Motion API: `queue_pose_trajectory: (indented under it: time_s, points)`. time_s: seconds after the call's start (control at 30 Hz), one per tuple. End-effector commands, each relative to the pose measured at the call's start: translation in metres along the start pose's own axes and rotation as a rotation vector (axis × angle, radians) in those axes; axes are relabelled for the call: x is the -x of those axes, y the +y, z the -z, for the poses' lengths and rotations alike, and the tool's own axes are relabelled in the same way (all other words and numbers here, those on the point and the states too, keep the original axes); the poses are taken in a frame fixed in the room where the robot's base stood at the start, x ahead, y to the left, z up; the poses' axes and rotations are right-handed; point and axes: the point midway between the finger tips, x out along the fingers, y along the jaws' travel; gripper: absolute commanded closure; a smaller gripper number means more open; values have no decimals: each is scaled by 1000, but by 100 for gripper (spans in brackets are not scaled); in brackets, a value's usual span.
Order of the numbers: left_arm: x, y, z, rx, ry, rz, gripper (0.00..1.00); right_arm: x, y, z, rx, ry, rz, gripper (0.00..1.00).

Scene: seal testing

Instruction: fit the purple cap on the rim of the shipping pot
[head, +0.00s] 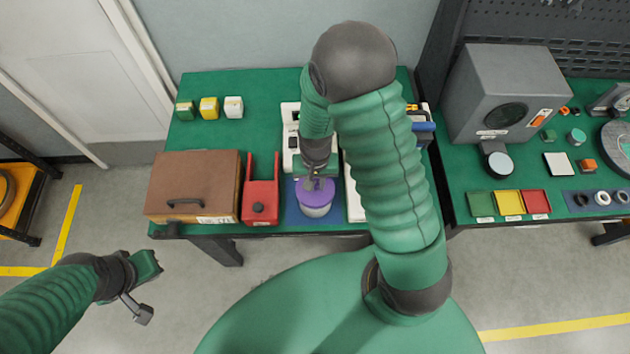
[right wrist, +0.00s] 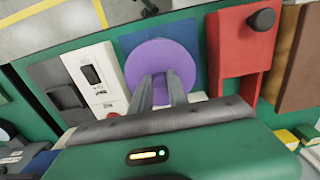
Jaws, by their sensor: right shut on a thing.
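The purple cap (head: 318,193) is a round disc with an upright grip in its middle. My right gripper (head: 312,184) is above it, shut on that grip; the right wrist view shows the two grey fingers on either side of it and the cap (right wrist: 160,60) face on. The pale shipping pot (head: 316,211) is directly under the cap on a blue mat, its rim hidden by the cap. I cannot tell whether the cap touches the rim or sits level. My left gripper (head: 141,300) hangs low at the left, away from the table; its jaw opening is unclear.
A red fixture (head: 260,192) and a brown case (head: 194,184) stand left of the blue mat (head: 340,215). A white device (head: 291,140) is behind the pot. Small green, yellow and white boxes (head: 208,108) are at the back left. My right arm covers the table's right part.

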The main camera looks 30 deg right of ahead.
Motion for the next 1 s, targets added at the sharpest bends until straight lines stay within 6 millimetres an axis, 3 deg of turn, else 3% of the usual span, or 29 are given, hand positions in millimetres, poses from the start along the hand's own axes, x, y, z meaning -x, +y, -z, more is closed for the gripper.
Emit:
queue_pose_trajectory:
  time_s: [0.47, 0.5, 0.7, 1.0]
  points:
    - [-8, 0, -2, 0, 0, 0, 100, -12, 0, -1, 1, -2, 0, 100]
    - [-8, 0, -2, 0, 0, 0, 100, -12, 0, -1, 1, -1, 0, 78]
    - [-8, 0, -2, 0, 0, 0, 100, -11, 0, 0, 1, -1, 0, 54]
    - [-6, 0, -1, 0, 0, 0, 100, -8, 0, 0, 0, 0, 0, 54]
